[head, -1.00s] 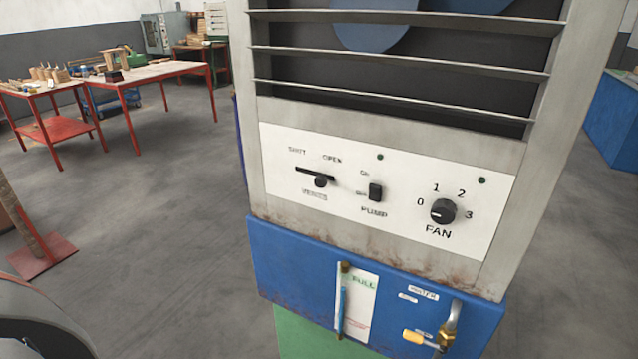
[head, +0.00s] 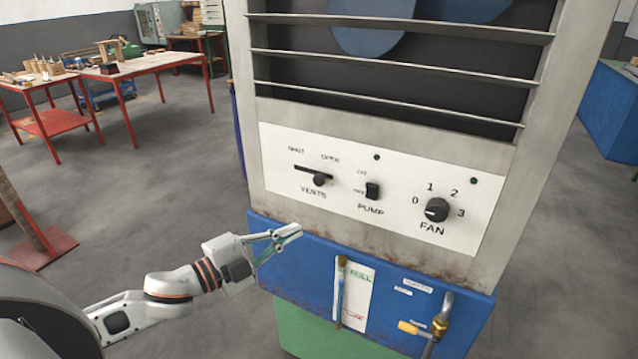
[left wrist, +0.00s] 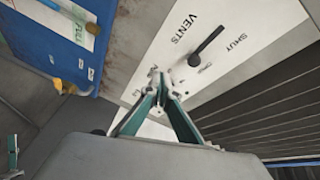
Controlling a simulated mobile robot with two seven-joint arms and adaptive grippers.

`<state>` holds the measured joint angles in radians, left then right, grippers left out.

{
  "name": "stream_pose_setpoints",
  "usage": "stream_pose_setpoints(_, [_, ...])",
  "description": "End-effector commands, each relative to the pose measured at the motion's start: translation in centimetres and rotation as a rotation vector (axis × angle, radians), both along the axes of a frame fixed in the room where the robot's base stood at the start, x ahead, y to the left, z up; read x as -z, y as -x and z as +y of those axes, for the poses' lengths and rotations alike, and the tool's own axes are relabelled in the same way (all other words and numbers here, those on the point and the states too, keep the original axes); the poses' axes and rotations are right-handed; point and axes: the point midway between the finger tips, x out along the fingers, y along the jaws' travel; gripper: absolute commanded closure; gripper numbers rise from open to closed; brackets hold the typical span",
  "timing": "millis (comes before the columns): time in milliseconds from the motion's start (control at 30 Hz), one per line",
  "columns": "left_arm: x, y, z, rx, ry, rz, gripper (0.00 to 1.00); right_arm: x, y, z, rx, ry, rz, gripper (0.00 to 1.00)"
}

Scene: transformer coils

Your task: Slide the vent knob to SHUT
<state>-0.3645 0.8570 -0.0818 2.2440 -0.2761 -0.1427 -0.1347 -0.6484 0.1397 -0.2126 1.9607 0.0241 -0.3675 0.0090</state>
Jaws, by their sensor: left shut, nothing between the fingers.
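The black vent knob (head: 319,180) sits at the right, OPEN end of its slanting slot on the white panel (head: 400,212). SHUT is printed above the slot's left end. In the left wrist view the vent knob (left wrist: 194,60) is at the lower end of the slot. My left gripper (head: 290,231) is shut and empty, below and left of the knob, in front of the blue housing's top edge. In the left wrist view the left gripper's fingertips (left wrist: 160,81) appear beside the knob, with no clear contact.
To the knob's right are the pump switch (head: 372,191) and fan dial (head: 437,210). Vent slats (head: 390,65) lie above. Red-legged tables (head: 135,72) stand far left.

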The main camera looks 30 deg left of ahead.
Motion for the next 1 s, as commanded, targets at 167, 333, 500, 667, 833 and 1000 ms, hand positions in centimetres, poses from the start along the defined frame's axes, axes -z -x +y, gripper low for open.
stream_pose_setpoints(167, [-5.2, -0.2, -0.9, 0.074, -0.119, -0.114, 1.00, -0.6, -0.1, 0.0, 0.001, 0.000, -0.002, 0.60])
stream_pose_setpoints(333, [-6.7, -0.1, -1.3, 0.097, -0.156, -0.149, 1.00, -0.7, -0.1, 0.0, 0.001, 0.000, -0.002, 0.60])
stream_pose_setpoints(500, [-6.7, -0.1, -1.3, 0.097, -0.158, -0.150, 1.00, -0.6, -0.1, 0.0, 0.001, 0.000, -0.002, 0.60])
stream_pose_setpoints(667, [-6.7, -0.1, -1.3, 0.097, -0.157, -0.150, 1.00, -0.7, -0.1, 0.0, 0.001, 0.000, -0.002, 0.60])
stream_pose_setpoints(833, [-6.8, -0.6, -1.6, 0.097, -0.154, -0.151, 1.00, -0.8, -0.1, 0.0, 0.000, 0.000, -0.003, 0.60])
stream_pose_setpoints(1000, [-7.0, -1.8, -2.3, 0.096, -0.156, -0.152, 1.00, -1.2, -0.1, 0.0, 0.000, 0.000, -0.004, 0.60])
